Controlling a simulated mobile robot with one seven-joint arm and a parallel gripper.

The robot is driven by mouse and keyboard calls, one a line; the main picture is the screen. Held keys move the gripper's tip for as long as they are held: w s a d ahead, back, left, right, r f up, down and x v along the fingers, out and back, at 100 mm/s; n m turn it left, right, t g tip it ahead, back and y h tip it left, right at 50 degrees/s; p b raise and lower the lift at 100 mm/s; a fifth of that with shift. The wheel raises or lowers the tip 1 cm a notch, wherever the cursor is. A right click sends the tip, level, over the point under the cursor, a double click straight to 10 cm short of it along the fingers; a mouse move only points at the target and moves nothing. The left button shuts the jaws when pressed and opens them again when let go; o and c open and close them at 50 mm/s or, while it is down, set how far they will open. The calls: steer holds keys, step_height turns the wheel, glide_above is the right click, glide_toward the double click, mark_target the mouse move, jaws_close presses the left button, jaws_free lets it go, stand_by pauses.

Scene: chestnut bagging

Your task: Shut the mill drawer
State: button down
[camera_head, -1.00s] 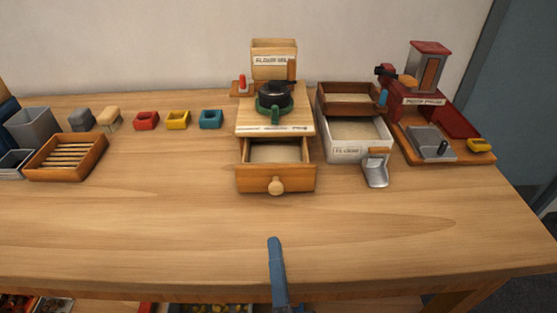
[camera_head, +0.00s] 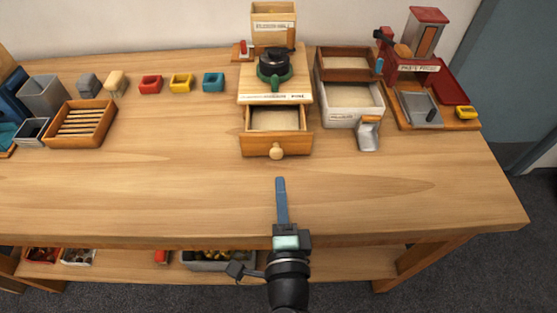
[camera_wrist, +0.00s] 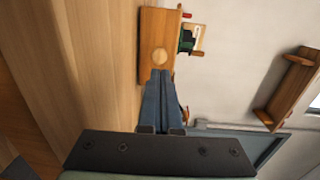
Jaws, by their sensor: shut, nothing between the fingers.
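The flour mill (camera_head: 274,92) stands at the back middle of the table, with a green and black part on top. Its wooden drawer (camera_head: 276,146) is pulled out toward me and holds pale flour, with a round knob (camera_head: 277,151) on its front. My gripper (camera_head: 281,182) is shut and empty, its blue fingers just in front of the knob and apart from it in the head view. In the wrist view my closed fingers (camera_wrist: 160,75) point at the drawer front (camera_wrist: 158,28), with the knob (camera_wrist: 160,57) just beyond the tips.
Right of the mill stand a white bin (camera_head: 352,112) with a wooden sieve (camera_head: 345,64), a metal scoop (camera_head: 368,135) and a red press (camera_head: 426,70). Left are small coloured trays (camera_head: 181,84) and a slatted wooden tray (camera_head: 79,124). The table front is clear.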

mark_target(277, 156)
steer(key=shift+w+a+f+p, duration=0.1)
steer(key=shift+w+p, duration=0.2)
steer(key=shift+w, duration=1.1)
steer(key=shift+w+a+f+p, duration=0.1)
steer(key=shift+w+p, duration=0.15)
steer(key=shift+w, duration=1.15)
